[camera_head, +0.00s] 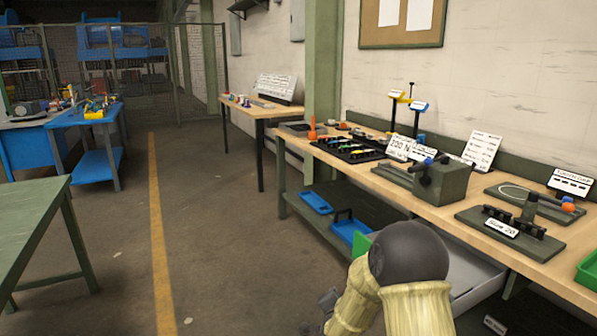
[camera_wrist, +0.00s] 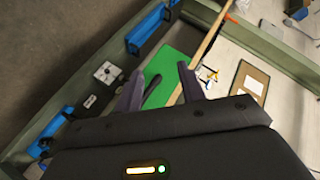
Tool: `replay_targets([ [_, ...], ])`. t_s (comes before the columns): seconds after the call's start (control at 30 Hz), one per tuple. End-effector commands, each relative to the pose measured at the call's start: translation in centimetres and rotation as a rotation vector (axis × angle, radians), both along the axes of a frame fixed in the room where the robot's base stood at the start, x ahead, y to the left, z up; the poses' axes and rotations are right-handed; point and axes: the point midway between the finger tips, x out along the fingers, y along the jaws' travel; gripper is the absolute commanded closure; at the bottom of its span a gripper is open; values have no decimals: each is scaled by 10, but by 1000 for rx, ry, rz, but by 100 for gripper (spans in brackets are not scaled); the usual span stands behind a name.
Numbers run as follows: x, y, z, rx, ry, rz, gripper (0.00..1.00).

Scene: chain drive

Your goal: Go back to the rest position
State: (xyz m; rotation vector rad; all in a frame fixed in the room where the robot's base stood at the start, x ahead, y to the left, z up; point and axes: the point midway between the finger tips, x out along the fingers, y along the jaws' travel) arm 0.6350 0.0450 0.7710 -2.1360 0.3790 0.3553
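My gripper shows in the wrist view (camera_wrist: 161,88), its two dark fingers spread apart. Nothing is clearly held between them; a dark narrow shape (camera_wrist: 152,91) shows there, and I cannot tell what it is. A green panel (camera_wrist: 172,68) lies beyond the fingers. In the head view my arm, with cream links and a dark joint, is folded low at the bottom centre, in front of the workbench (camera_head: 440,206). My gripper is mostly hidden there.
The long workbench runs along the right wall, holding a black tray (camera_head: 350,150), a grey-green block fixture (camera_head: 443,183) and a stand labelled Size 20 (camera_head: 508,233). Blue bins (camera_head: 316,202) sit on its lower shelf. A green table (camera_head: 25,215) stands left. The floor between is clear.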

Motion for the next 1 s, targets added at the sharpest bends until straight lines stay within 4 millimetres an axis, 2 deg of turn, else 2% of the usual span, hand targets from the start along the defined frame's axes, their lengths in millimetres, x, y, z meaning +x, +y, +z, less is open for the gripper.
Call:
replay_targets([
  [0.03,-9,1,8,-35,46,48,60],
  [0.27,-68,0,21,-218,307,293,60],
  [0.6,-189,-21,35,-453,671,636,60],
  [0.7,-219,-27,38,-494,749,711,60],
  [0.97,-289,-46,44,-570,920,874,60],
  [1.0,-290,-46,54,-570,926,880,60],
])
